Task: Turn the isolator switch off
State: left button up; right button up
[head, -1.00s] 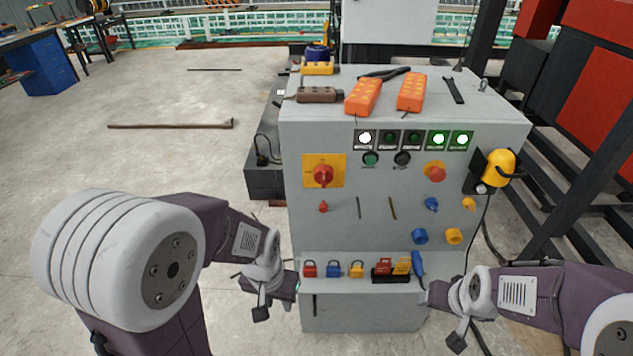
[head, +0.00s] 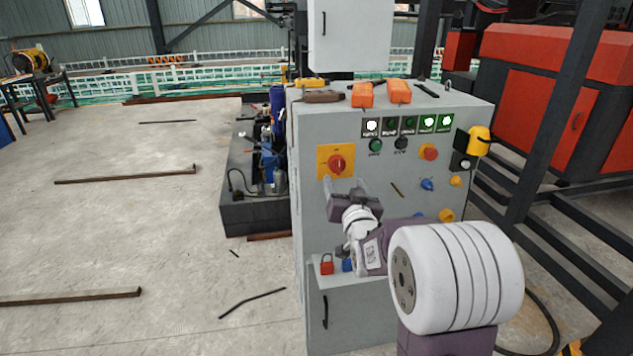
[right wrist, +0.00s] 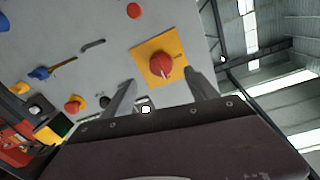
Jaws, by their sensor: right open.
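The isolator switch is a red rotary knob (head: 336,164) on a yellow square plate, on the upper left of the grey cabinet's front (head: 312,225). My right gripper (head: 345,184) is just below the switch in the head view, its jaws apart and empty. In the right wrist view the red knob (right wrist: 161,64) lies beyond and roughly between the two open fingertips (right wrist: 160,78). The knob's small pointer shows there; I cannot tell whether a finger touches it. My left gripper is out of view.
A red padlock (head: 327,264) is on the ledge below. Orange pendants (head: 399,91) lie on top. Floor at left carries loose bars (head: 125,174).

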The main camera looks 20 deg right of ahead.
aim_at(338, 168)
jog(key=p+x, duration=0.1)
jog(key=x, duration=0.7)
jog(key=shift+w+d, duration=0.1)
jog(key=shift+w+r, duration=0.15)
jog(key=shift+w, duration=0.15)
jog(key=c, duration=1.4)
